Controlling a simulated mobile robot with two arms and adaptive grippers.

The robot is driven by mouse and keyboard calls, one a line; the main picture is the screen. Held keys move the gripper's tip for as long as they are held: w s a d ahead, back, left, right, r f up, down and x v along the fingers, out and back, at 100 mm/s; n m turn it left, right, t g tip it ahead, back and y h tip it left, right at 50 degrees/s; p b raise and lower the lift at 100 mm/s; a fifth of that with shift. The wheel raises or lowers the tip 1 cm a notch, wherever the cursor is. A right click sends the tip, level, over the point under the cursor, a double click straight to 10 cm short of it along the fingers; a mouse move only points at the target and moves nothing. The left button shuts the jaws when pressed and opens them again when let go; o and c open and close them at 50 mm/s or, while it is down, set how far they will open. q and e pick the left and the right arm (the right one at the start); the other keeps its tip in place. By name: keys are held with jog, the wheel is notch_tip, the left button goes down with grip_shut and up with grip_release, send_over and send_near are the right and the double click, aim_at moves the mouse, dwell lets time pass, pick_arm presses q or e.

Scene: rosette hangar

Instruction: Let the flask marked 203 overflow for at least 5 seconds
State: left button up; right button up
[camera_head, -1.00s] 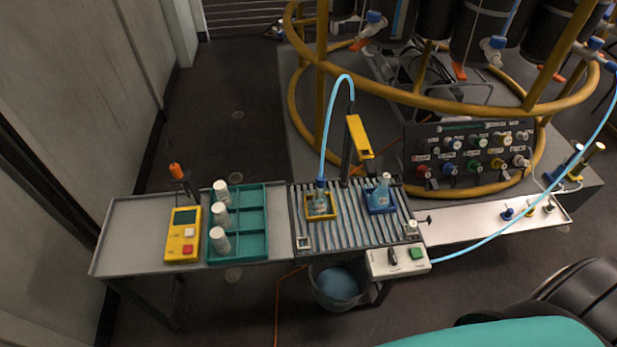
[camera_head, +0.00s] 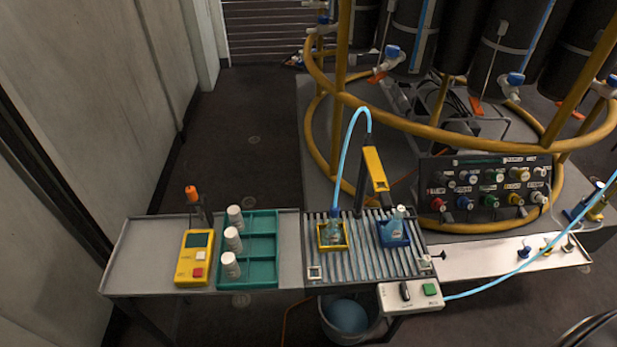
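Two small clear flasks stand on the ribbed metal drain rack (camera_head: 367,262). One flask (camera_head: 333,229) sits in a yellow holder (camera_head: 332,246), with a light blue tube (camera_head: 345,160) running down to its neck. The other flask (camera_head: 396,221) is in a blue holder (camera_head: 394,239) to its right and looks tilted. The flask markings are too small to read, so I cannot tell which is 203. I cannot tell whether liquid overflows. A control box (camera_head: 410,297) with a black switch and a green button is at the rack's front. Neither gripper is in view.
A teal tray (camera_head: 262,246) with several white bottles and a yellow meter (camera_head: 194,257) stand on the left bench. A bucket (camera_head: 350,318) is under the rack. A yellow-framed tank stand and valve panel (camera_head: 485,187) fill the back right.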

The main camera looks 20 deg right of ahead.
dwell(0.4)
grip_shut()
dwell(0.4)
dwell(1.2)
